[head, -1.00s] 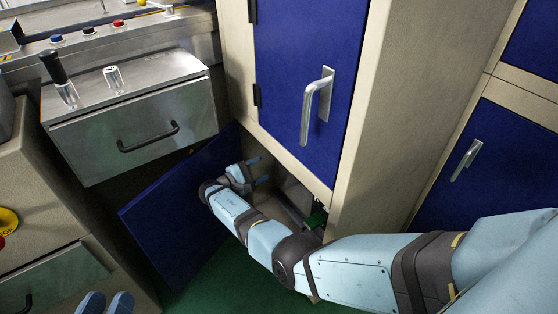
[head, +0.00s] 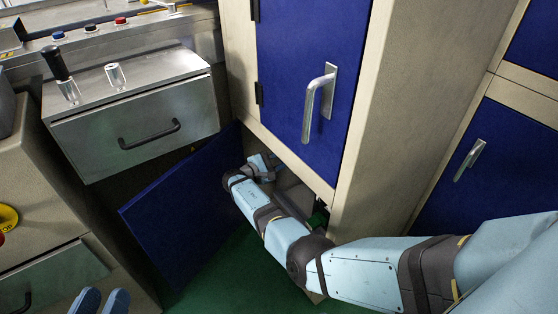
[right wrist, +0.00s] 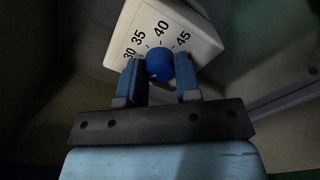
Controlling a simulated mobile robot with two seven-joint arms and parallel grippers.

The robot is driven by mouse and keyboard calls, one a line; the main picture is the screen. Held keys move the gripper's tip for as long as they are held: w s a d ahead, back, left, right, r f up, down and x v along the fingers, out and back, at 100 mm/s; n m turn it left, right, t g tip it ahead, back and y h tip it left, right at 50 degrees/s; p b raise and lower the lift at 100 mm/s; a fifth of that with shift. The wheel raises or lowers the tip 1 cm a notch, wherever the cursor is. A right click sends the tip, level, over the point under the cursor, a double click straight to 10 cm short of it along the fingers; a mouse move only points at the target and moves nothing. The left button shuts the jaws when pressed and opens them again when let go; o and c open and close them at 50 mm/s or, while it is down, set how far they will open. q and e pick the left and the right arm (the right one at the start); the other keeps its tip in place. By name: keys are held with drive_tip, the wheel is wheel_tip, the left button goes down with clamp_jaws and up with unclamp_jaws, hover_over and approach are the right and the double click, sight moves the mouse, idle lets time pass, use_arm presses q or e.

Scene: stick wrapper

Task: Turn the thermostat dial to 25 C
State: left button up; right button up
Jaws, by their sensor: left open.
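The thermostat, a white box (right wrist: 198,40) with black numbers, shows in the right wrist view; 30, 35, 40 and 45 are readable. Its round blue dial (right wrist: 159,65) has a small pale mark at its lower left. The 25 is not visible. My right gripper (right wrist: 160,75) has one finger on each side of the dial; I cannot tell whether they press on it. In the head view my right arm reaches into the low cabinet, and its gripper (head: 263,166) is at the opening. My left gripper (head: 102,301) is open and empty at the bottom left edge.
The low cabinet's blue door (head: 180,215) stands open left of my right arm. A closed blue door with a handle (head: 318,103) is above the opening. A metal drawer (head: 140,130) and a post (head: 350,150) flank the space.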

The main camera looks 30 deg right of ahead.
drive_tip(key=c, duration=0.3)
drive_tip(key=shift+n+p, duration=0.35)
drive_tip(key=shift+n, duration=0.45)
drive_tip(key=o, duration=0.9)
use_arm(q)
drive_tip(key=shift+s+d+f+g, duration=0.1)
drive_tip(key=shift+s+g, duration=0.1)
drive_tip(key=shift+g, duration=0.1)
use_arm(e)
drive_tip(key=shift+a, duration=0.15)
